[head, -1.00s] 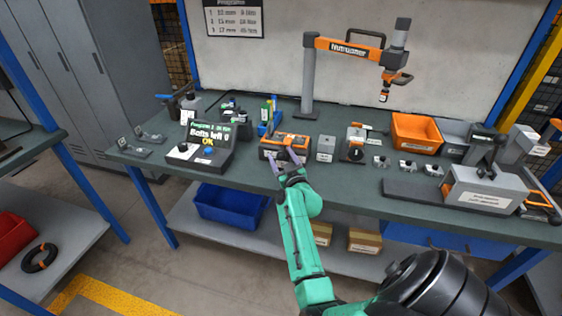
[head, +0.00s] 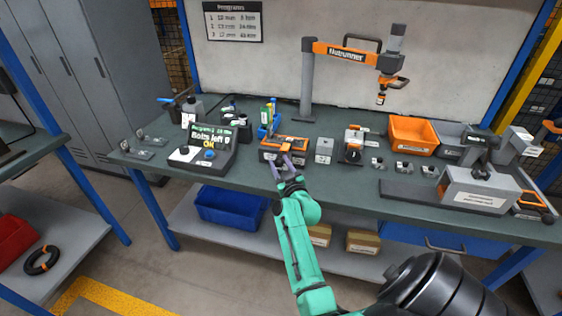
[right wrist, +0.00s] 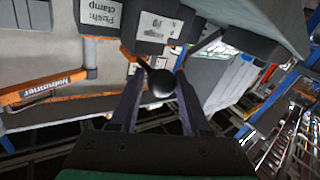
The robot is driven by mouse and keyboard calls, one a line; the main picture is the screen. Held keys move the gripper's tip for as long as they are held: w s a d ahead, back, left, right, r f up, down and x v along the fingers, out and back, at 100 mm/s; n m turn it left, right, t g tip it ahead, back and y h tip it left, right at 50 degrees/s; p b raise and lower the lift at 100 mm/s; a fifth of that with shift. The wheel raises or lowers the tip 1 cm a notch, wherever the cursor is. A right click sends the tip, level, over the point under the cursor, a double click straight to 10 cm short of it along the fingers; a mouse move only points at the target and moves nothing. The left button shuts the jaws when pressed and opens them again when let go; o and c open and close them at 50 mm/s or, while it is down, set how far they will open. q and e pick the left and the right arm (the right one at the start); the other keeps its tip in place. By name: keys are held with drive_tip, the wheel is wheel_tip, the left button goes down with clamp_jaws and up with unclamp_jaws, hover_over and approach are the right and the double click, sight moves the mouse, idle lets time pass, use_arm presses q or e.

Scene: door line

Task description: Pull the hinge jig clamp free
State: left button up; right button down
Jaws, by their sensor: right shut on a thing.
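The hinge jig (head: 284,145), an orange and black block, sits near the front edge of the green bench in the head view. My right gripper (head: 282,163) is at its front side. In the right wrist view a black ball knob (right wrist: 160,82) on a thin stem sits between the two fingers of my right gripper (right wrist: 158,88), which are shut on it. A dark block (right wrist: 155,27) and a label reading "Push: clamp" (right wrist: 100,14) are just beyond the knob. My left gripper is not in view.
A control box with a lit display (head: 207,147) stands left of the jig. A grey block (head: 324,150) and another small device (head: 353,147) stand to its right. The orange nutrunner arm (head: 347,53) hangs behind. A blue bin (head: 230,208) is on the shelf below.

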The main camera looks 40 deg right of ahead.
drive_tip(key=shift+c, duration=2.3)
unclamp_jaws()
drive_tip(key=shift+w+a, duration=0.15)
drive_tip(key=shift+a, duration=0.15)
drive_tip(key=shift+w+a, duration=0.1)
drive_tip(key=shift+w, duration=0.05)
drive_tip(key=shift+s+p, duration=0.3)
drive_tip(key=shift+s, duration=0.05)
drive_tip(key=p+v, duration=0.5)
drive_tip(key=v, duration=0.9)
drive_tip(key=shift+d+f, duration=0.1)
drive_tip(key=shift+d, duration=0.1)
